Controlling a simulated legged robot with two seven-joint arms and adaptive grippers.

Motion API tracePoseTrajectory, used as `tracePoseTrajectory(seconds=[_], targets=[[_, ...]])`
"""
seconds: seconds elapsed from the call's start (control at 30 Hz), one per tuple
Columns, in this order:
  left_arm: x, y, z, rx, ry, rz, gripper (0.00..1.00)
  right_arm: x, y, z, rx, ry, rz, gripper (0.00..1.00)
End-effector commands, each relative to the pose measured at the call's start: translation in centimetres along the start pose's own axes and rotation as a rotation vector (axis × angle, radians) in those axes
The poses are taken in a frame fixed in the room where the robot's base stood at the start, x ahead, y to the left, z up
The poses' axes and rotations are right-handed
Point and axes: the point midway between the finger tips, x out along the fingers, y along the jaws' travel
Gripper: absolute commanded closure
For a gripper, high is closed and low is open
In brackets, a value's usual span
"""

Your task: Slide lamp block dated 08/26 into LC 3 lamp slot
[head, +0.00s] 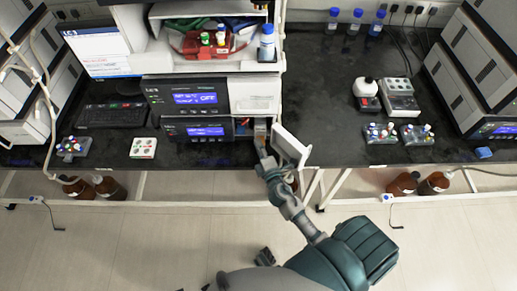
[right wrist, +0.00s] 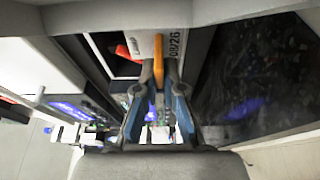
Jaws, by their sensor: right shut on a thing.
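In the right wrist view my right gripper (right wrist: 158,75) is shut on an orange tab. The tab is on the front of a pale lamp block (right wrist: 178,45) marked 08/26. In the head view my right gripper (head: 264,155) is at the right end of the lower LC 3 module (head: 197,131), at an opening beside a swung-out white door (head: 291,147). The block is at this opening; how deep it sits cannot be told. Beside the block in the wrist view is a dark cavity with a red part (right wrist: 123,51).
The open door stands close to the right of my gripper. The upper LC 3 module (head: 186,97) sits above. Bottles and a tray stand on top. To the right, the black bench (head: 325,90) is mostly clear. A keyboard (head: 112,114) lies left.

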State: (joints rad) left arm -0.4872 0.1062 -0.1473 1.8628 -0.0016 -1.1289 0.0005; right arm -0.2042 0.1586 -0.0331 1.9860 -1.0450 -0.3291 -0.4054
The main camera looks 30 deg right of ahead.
Motion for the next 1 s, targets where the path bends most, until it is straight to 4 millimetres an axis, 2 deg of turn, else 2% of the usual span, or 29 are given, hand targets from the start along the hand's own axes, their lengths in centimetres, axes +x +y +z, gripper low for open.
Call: tracePoseTrajectory(seconds=[0.4, 0.53, 0.57, 0.9, 1.0], targets=[[-0.38, -0.08, -0.17, -0.001, 0.002, 0.001, 1.0, -0.1, -0.2, -0.17, -0.001, 0.001, 0.0, 1.0], [-0.39, -0.07, -0.17, -0.001, 0.002, 0.0, 1.0, -0.11, -0.2, -0.16, 0.0, 0.001, 0.0, 0.65], [-0.39, -0.07, -0.17, -0.001, 0.002, 0.0, 1.0, -0.11, -0.21, -0.14, 0.0, 0.001, 0.0, 0.63], [-0.73, -0.06, -0.32, -0.001, 0.004, 0.0, 1.0, -0.14, 0.1, -0.14, 0.0, 0.002, -0.001, 0.63], [-0.45, -0.04, -0.19, -0.001, 0.002, 0.0, 1.0, -1.06, -0.11, -0.5, 0.003, 0.002, -0.003, 0.63]])
